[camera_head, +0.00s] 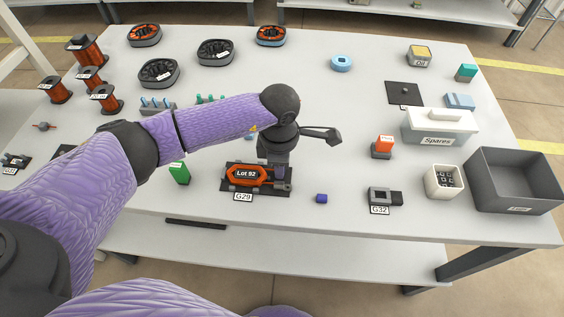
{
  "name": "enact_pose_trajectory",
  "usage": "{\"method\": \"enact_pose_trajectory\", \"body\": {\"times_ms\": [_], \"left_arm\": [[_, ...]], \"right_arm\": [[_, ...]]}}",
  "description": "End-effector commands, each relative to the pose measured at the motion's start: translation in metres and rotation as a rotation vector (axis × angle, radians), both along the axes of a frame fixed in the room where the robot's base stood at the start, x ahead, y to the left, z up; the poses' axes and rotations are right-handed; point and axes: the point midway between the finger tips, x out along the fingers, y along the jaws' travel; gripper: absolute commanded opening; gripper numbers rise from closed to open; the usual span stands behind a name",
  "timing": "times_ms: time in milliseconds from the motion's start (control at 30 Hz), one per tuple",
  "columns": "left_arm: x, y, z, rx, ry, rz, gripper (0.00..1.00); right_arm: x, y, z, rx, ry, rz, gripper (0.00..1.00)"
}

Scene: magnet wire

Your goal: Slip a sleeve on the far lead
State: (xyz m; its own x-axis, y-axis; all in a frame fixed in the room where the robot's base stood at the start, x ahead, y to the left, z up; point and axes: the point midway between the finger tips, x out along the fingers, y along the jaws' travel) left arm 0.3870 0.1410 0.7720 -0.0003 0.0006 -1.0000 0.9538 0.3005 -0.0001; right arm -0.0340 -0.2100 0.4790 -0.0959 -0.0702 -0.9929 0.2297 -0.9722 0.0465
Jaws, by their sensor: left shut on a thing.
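The orange coil (245,175) marked "Lot 92" sits in a dark fixture (229,186) labelled G29 near the table's front edge. My left gripper (279,172) points down over the fixture's right end, where the coil's leads would be. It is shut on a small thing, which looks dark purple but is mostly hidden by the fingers. The leads are too small and covered to make out, so I cannot tell whether a sleeve is around one. A small blue-purple piece (321,198) lies on the table to the right. My right gripper is not in view.
A green block (180,173) stands left of the fixture. To the right are a grey device (384,196) labelled G32, an orange-topped block (382,146), a white cup (443,181), a grey bin (515,180) and a Spares box (438,128). Spools and coil rings stand at back left.

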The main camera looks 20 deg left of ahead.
Motion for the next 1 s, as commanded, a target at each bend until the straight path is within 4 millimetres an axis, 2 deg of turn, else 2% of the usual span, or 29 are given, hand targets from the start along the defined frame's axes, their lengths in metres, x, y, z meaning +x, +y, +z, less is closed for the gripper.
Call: {"method": "enact_pose_trajectory", "body": {"times_ms": [533, 567, 733, 767, 1000], "left_arm": [[-0.0013, 0.0037, 0.0000, -0.001, 0.000, -0.001, 0.00], [-0.0013, 0.0037, 0.0000, -0.001, 0.000, -0.001, 0.24], [-0.0013, 0.0037, 0.0001, 0.000, 0.000, 0.000, 0.60], [-0.0013, 0.0037, 0.0001, 0.000, 0.000, 0.000, 0.63], [-0.0013, 0.0037, 0.0001, 0.000, 0.000, 0.000, 0.63]], "right_arm": [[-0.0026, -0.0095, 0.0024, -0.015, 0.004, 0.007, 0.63], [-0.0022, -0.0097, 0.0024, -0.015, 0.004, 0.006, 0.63], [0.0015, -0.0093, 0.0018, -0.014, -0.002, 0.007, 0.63], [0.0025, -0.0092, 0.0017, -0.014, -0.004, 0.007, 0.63], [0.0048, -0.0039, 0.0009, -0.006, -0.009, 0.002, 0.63]]}}
